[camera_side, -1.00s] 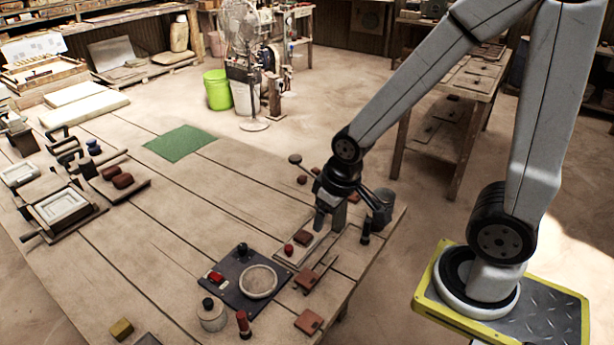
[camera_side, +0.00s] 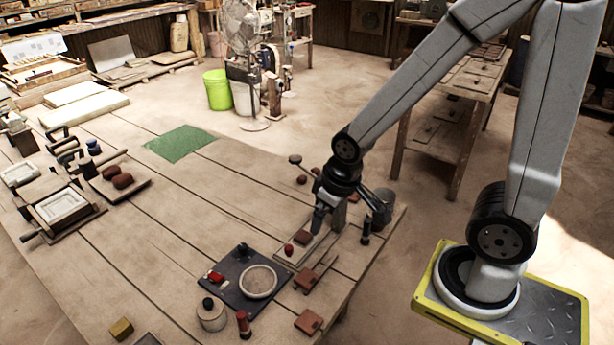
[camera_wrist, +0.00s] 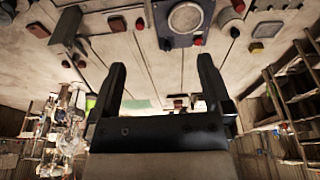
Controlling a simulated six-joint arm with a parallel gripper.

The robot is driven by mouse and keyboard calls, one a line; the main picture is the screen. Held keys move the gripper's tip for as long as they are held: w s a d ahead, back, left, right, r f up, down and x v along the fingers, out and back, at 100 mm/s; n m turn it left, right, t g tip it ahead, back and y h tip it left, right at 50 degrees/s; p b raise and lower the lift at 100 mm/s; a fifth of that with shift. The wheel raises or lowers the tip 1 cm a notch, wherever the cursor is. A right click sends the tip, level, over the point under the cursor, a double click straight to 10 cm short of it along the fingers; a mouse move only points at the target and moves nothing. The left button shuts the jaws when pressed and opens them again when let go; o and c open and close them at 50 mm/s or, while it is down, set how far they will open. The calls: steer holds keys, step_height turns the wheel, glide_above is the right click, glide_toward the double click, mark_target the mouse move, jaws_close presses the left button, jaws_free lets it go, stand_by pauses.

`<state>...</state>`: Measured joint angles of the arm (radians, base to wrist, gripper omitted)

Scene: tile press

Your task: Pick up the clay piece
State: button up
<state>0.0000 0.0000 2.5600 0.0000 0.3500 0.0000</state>
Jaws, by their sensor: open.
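My gripper (camera_side: 322,222) is low over the right part of the table in the side view. In the wrist view my gripper (camera_wrist: 160,65) is open, with nothing between its fingers. Two dark brown clay lumps (camera_side: 123,181) lie on a small board (camera_side: 136,193) at the left of the table, far from my gripper. Small reddish lumps lie nearer, one (camera_side: 289,249) and another (camera_side: 302,237) left of my gripper. A red lump (camera_wrist: 139,23) also shows in the wrist view. I cannot tell which one is the clay piece.
A dark plate (camera_side: 235,284) with a round pale dish (camera_side: 258,281) lies in front of my gripper. Brown tiles (camera_side: 308,321), a lidded jar (camera_side: 211,314) and a dark cup (camera_side: 382,207) stand around. The table between there and the green mat (camera_side: 180,143) is mostly clear.

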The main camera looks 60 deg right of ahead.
mark_target(306, 237)
steer(key=a+f+m+g+y, duration=0.35)
steer(key=f+m+y, duration=0.55)
steer(key=m, duration=0.5)
steer(key=w+d+f+m+t+y, duration=0.1)
steer(key=w+d+f+m+t, duration=0.2)
steer(key=w+f+m+t, duration=0.45)
steer(key=d+f+m+t+h, duration=0.2)
steer(key=d+m+h, duration=0.1)
steer(key=d+m, duration=0.1)
steer(key=d+f+m+t+h, duration=0.2)
steer(key=d+f+m+h, duration=0.1)
steer(key=d+m, duration=0.2)
steer(key=s+d+f+m+t+h, duration=0.1)
steer(key=d+f+m+t+h, duration=0.1)
steer(key=d+m+t+h, duration=0.1)
steer(key=shift+d+f+m+h, duration=0.2)
steer(key=shift+d+m+h, duration=0.05)
steer(key=shift+d+m, duration=0.45)
steer(key=shift+d+f+m+h, duration=0.2)
steer(key=shift+d+m+h, duration=0.05)
steer(key=shift+d+m, duration=0.35)
steer(key=shift+x, duration=3.95)
